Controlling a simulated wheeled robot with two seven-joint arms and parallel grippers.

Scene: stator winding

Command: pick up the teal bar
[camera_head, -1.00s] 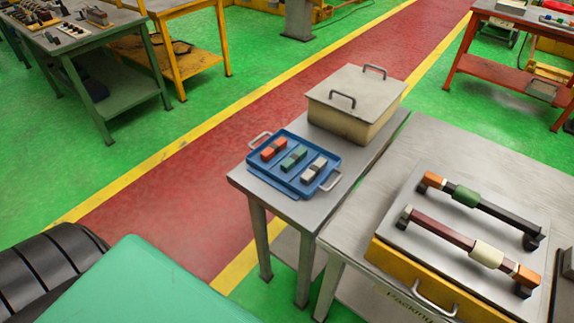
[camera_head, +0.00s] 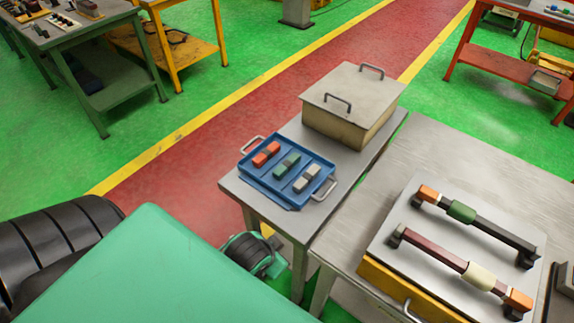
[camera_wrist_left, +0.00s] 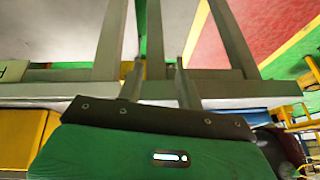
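The teal bar (camera_head: 287,166) is a small green-teal piece with a dark middle part. It lies in the middle compartment of the blue tray (camera_head: 262,188) in the head view. An orange bar (camera_head: 266,154) lies on its left and a grey bar (camera_head: 306,178) on its right. In the left wrist view my left gripper (camera_wrist_left: 158,70) has two grey fingers apart with nothing visible between them. The gripper's fingers do not show in the head view, and the teal bar cannot be made out in the wrist view. My right gripper is not in view.
The tray sits on a small grey table (camera_head: 345,154) with a lidded beige box (camera_head: 352,98) behind it. A larger table (camera_head: 455,150) adjoins on the right, bearing a plate (camera_head: 438,226) with two long bars. A red-brown walkway (camera_head: 240,130) lies behind.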

